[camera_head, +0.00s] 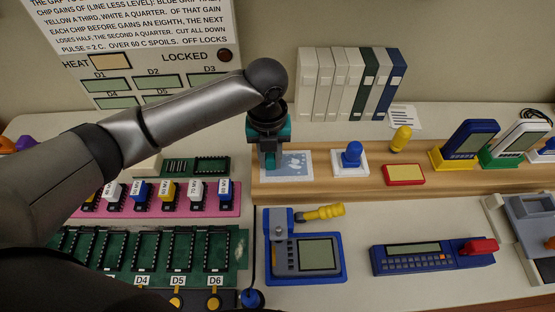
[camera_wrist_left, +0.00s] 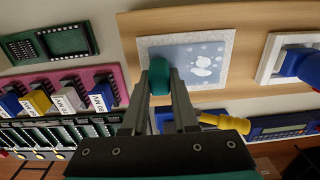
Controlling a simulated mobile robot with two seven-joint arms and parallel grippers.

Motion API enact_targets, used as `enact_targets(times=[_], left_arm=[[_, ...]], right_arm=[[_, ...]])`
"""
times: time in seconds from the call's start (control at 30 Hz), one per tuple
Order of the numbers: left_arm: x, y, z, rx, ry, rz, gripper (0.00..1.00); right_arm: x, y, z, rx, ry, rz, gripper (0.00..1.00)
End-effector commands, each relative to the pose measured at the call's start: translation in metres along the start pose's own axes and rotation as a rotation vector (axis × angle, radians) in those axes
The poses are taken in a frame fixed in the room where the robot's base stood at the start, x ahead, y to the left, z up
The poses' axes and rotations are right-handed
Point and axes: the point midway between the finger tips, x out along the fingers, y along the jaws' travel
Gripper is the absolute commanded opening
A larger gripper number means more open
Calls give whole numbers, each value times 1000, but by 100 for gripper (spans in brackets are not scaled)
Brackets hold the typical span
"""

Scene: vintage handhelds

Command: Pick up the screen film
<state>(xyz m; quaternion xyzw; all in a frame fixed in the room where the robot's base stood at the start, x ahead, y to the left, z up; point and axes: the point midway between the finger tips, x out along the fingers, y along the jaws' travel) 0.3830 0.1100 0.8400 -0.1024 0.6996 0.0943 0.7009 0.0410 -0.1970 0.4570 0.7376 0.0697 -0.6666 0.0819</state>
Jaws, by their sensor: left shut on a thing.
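The screen film (camera_head: 294,164) is a pale blue sheet with white blotches. It lies over, or just above, a light grey speckled square mat on the wooden shelf; I cannot tell if there is a gap. It also shows in the left wrist view (camera_wrist_left: 203,65). My left gripper (camera_head: 271,160) points down at the film's left edge and is shut on it. My right gripper is not in view.
Right of the mat stand a blue stamp (camera_head: 352,155) on a white tray, a yellow-handled tool (camera_head: 401,139) and a red pad (camera_head: 404,175). A blue handheld (camera_head: 304,257) lies in front. Pink (camera_head: 230,204) and green chip boards sit left. Binders (camera_head: 340,85) stand behind.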

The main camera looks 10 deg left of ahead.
Motion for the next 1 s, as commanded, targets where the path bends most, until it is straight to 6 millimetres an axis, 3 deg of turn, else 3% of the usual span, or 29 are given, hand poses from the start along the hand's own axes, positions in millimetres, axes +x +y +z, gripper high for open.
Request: enact_targets(times=[0.27,0.7,1.0], left_arm=[[-6,0,1,-1,-2,1,0],[-85,-1,1,-1,-3,-1,0],[-105,-1,0,-1,0,0,0]], right_arm=[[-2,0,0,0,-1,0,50],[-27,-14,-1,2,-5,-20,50],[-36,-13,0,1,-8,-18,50]])
